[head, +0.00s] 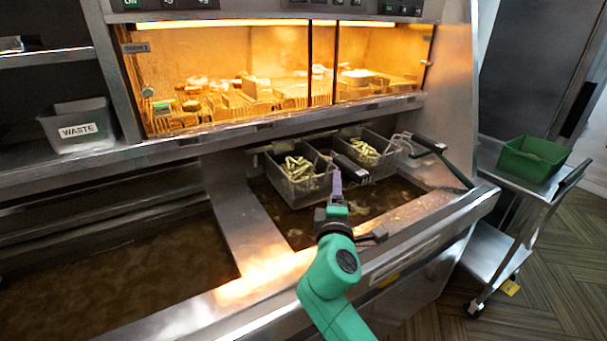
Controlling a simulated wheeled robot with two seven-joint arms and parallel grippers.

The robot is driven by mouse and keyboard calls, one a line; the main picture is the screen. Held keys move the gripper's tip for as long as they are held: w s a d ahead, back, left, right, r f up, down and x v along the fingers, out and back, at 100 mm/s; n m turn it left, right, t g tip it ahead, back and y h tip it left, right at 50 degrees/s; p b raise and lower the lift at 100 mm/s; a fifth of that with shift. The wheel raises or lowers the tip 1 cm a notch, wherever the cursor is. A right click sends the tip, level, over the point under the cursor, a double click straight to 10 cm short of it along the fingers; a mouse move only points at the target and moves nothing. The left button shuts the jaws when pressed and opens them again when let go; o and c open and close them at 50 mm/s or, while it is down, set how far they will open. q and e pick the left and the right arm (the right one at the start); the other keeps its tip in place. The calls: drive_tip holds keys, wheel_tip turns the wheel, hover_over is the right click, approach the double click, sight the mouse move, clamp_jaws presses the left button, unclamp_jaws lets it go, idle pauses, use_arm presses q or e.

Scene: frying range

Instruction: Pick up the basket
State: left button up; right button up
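Two wire baskets with fries hang side by side over the fryer oil (295,232). The left basket (303,192) has a black handle (351,168) pointing toward me and to the right. The right basket (374,138) has its own black handle (429,143) farther right. My green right arm comes in from the bottom, right of centre. Its gripper (337,190) is by the left basket's front right corner, just below that basket's handle. Its fingers overlap in this view, so I cannot tell their opening or whether they touch. My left gripper is not in view.
A lit warming cabinet (270,75) with food stands behind the baskets. A steel rim (420,215) runs along the fryer's front. A second oil vat (110,270) lies left. A grey WASTE bin (78,125) is at far left, a green bin (532,158) on a cart at right.

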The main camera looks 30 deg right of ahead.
sight(337, 164)
drive_tip(key=p+x, duration=0.4)
drive_tip(key=x, duration=0.8)
drive_tip(key=shift+w+d+r, duration=0.1)
drive_tip(key=shift+d, duration=0.35)
drive_tip(key=shift+w+d+f, duration=0.15)
drive_tip(key=shift+w+f, duration=0.05)
drive_tip(key=shift+f, duration=0.05)
clamp_jaws()
drive_tip(key=shift+r, duration=0.1)
